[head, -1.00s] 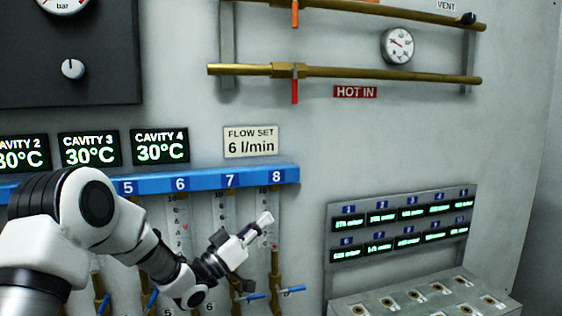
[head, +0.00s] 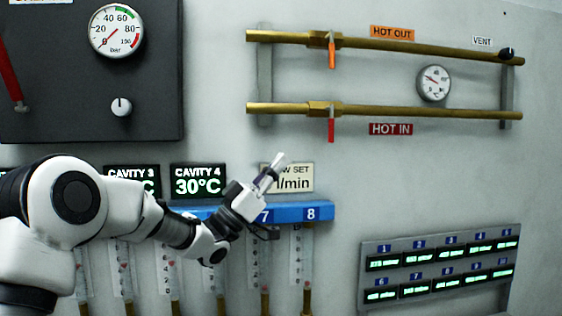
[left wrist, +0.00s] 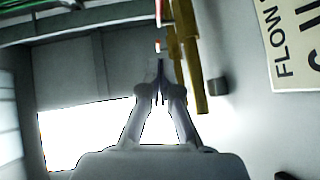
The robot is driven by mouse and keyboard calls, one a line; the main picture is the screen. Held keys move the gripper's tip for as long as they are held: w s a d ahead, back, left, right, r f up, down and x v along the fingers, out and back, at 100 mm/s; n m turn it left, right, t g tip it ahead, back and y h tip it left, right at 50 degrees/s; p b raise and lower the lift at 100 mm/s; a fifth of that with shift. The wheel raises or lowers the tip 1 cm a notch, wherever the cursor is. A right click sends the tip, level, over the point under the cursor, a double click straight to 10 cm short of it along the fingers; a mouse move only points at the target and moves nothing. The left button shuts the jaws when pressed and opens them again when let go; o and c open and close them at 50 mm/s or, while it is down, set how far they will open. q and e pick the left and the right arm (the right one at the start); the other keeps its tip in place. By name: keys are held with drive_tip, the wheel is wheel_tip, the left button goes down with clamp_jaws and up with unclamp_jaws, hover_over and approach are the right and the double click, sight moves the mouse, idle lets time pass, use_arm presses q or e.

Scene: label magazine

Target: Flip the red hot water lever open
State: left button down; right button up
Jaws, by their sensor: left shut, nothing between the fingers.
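The red lever (head: 331,130) hangs straight down from the valve on the lower brass pipe (head: 420,112), just left of the red HOT IN label (head: 391,129). My left gripper (head: 277,162) is shut and empty, in front of the FLOW SET sign (head: 300,178), below and left of the lever and apart from it. In the left wrist view the closed fingers (left wrist: 159,75) point toward the brass pipes (left wrist: 188,60). A small red piece shows beyond the fingertips there, but I cannot tell which part it is. My right gripper is not in view.
The upper brass pipe (head: 380,42) carries an orange lever (head: 332,52) beside the HOT OUT label. A gauge (head: 434,82) sits between the pipes. The blue numbered manifold (head: 318,211) is below.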

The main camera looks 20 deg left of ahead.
sight(331, 131)
use_arm(q)
drive_tip(key=w+d+r+p, duration=0.4)
drive_tip(key=w+d+p, duration=0.1)
drive_tip(key=w+d, duration=0.1)
drive_tip(key=shift+w+d+r, duration=0.15)
drive_tip(key=shift+r, duration=0.15)
